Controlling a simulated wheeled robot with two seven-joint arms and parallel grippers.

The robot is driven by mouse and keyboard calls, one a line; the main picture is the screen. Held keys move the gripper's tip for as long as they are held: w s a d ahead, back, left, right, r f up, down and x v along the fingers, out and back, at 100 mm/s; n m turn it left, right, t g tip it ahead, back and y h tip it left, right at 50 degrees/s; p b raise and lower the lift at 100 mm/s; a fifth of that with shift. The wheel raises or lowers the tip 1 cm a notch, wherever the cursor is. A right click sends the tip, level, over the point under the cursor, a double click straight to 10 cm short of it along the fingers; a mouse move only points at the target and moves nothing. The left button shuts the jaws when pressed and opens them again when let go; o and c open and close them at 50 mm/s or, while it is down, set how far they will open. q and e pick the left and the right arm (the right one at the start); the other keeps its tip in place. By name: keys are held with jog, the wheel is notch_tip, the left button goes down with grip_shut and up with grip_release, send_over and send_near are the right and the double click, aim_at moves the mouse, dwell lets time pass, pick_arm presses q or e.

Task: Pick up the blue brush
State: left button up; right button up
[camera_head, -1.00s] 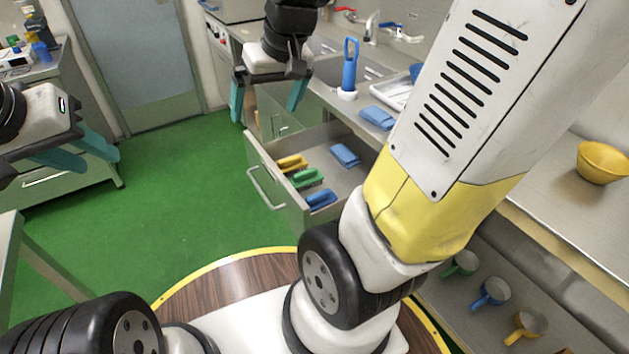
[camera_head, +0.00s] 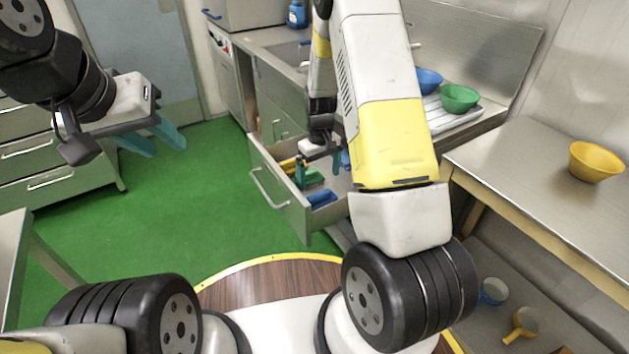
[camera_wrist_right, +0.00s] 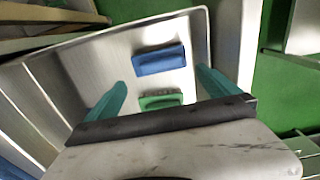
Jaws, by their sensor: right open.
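The blue brush (camera_head: 321,199) lies in the open drawer (camera_head: 283,196), near its front corner. In the right wrist view the blue brush (camera_wrist_right: 159,60) lies beyond the fingertips, roughly between them in the picture. The green brush (camera_wrist_right: 160,101) lies beside it, partly hidden by my gripper. My right gripper (camera_head: 319,170) is open and empty above the drawer; its teal fingers also show in the right wrist view (camera_wrist_right: 160,92). My left gripper (camera_head: 168,150) is open and empty over the green floor, left of the drawer.
A yellow brush (camera_head: 288,164) lies in the drawer behind the green one. A blue item shows partly behind my right gripper. Blue (camera_head: 428,80) and green (camera_head: 459,97) bowls stand by the sink. A yellow bowl (camera_head: 596,161) stands on the right counter. The left floor is clear.

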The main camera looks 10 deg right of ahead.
aim_at(319, 193)
notch_tip(319, 193, down, 6)
jog(key=shift+s+a+f, duration=0.1)
jog(key=shift+s+f, duration=0.05)
jog(key=shift+f, duration=0.1)
jog(key=c, duration=1.9)
jog(key=shift+r, duration=5.05)
